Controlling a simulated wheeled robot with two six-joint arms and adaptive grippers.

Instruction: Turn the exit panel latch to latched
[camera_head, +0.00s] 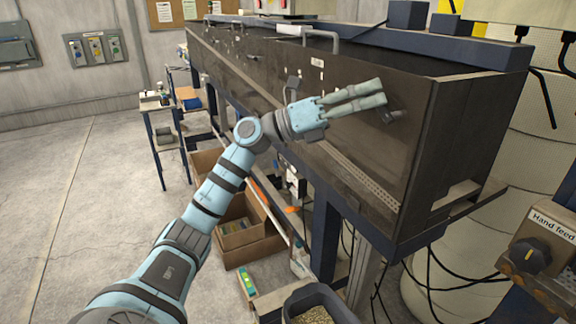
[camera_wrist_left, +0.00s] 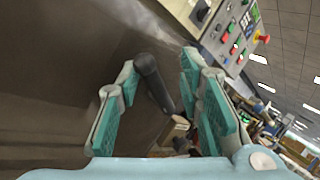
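My left gripper (camera_head: 380,94) is in front of the dark exit panel (camera_head: 365,140) near its right end, with its two fingers apart. The latch (camera_head: 394,115) is a small dark handle on that panel, just beyond and below the fingertips. In the left wrist view, the latch (camera_wrist_left: 152,82) is a black, rounded lever slanting down to the right between the open teal-padded fingers. Gaps show on both sides of it, and I see no clear grip. Whether a finger touches it cannot be told. My right gripper is not in view.
A grey bar handle (camera_head: 318,36) stands on the machine's top. A hand feed knob (camera_head: 530,256) is at the lower right. Cardboard boxes (camera_head: 242,240) and a bin (camera_head: 318,300) stand below. The left wrist view shows a control panel (camera_wrist_left: 232,35) with buttons.

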